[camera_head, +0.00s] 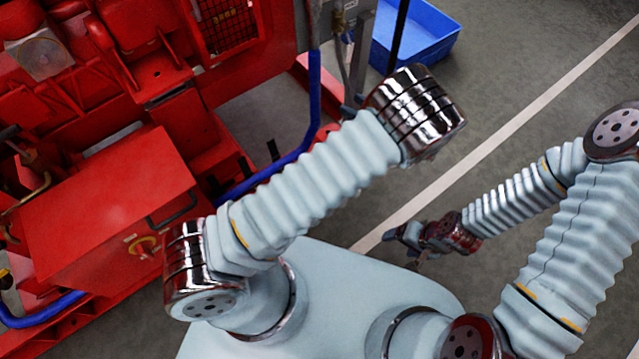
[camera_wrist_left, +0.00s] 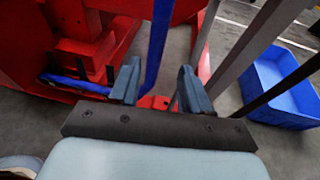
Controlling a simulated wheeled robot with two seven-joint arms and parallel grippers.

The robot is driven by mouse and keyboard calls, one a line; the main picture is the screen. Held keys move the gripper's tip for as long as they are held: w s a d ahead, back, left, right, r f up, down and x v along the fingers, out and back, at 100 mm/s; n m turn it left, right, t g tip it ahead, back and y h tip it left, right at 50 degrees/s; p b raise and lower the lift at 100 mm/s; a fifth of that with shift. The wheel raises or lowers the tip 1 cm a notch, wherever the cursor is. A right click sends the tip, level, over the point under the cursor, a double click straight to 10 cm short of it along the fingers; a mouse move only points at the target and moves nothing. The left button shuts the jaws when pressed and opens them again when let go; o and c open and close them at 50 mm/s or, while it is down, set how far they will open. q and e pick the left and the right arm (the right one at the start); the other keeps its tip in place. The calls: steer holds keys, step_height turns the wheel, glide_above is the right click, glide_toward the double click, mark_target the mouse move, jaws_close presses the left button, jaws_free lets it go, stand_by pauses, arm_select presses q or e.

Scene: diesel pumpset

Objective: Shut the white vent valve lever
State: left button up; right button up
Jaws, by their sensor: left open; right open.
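I cannot make out the white vent valve lever in either view. A small brass fitting (camera_head: 338,22) with a hose shows at the top of the head view, beside a grey post. My left gripper (camera_wrist_left: 158,78) is open and empty in the left wrist view, with a blue pipe (camera_wrist_left: 157,50) showing beyond the gap between its fingers. In the head view the left gripper is mostly hidden behind my forearm's shiny joint. My right gripper (camera_head: 400,238) is open and empty, low over the grey floor and far from the red machine.
The red pumpset (camera_head: 110,210) fills the left side. The blue pipe (camera_head: 314,95) rises in front of its frame. A blue crate (camera_head: 425,35) stands on the floor behind; it also shows in the left wrist view (camera_wrist_left: 275,95). The floor at right is clear.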

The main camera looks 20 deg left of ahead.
arm_select(q)
steer(key=s+a+f+n+g+h, duration=0.2)
steer(key=s+f+n+g+h, duration=0.1)
steer(key=s+f, duration=0.4)
steer(key=s+a+f+n+g+h+b, duration=0.1)
steer(key=s+a+f+n+g+h, duration=0.1)
steer(key=s+f, duration=0.6)
steer(key=shift+a+f+n+g+h, duration=0.4)
steer(key=shift+f+n+g+h, duration=0.5)
steer(key=shift+f+g+h, duration=0.55)
